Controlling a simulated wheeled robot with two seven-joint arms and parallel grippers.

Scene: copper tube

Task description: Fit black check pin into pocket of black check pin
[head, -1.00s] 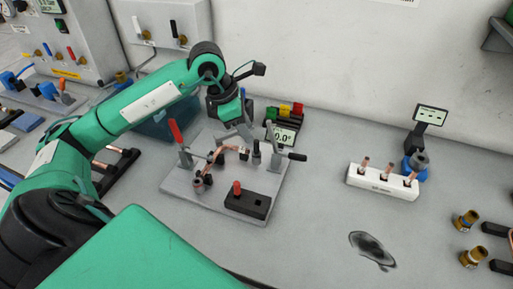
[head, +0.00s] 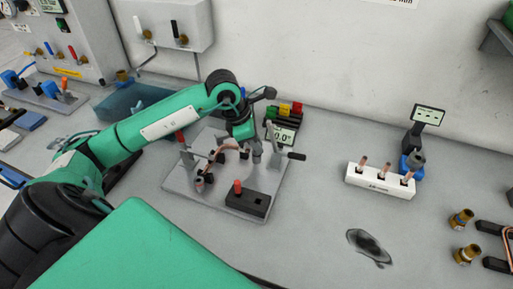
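My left gripper (head: 246,143) points down over the back part of the grey fixture plate (head: 183,187). Its fingers are small and partly hidden by the wrist, so I cannot tell whether they hold anything. A copper tube (head: 207,159) lies bent across the fixture's black clamps. A black block (head: 246,203) sits at the plate's front right, with a red-topped pin (head: 238,187) upright at its left end and a dark pocket (head: 262,197) at its right end. I cannot make out a separate black check pin with certainty. My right gripper is out of view.
A black-handled toggle clamp (head: 294,156) stands at the plate's right edge. A white rack (head: 379,180) with copper pieces stands to the right. The table between plate and rack is clear.

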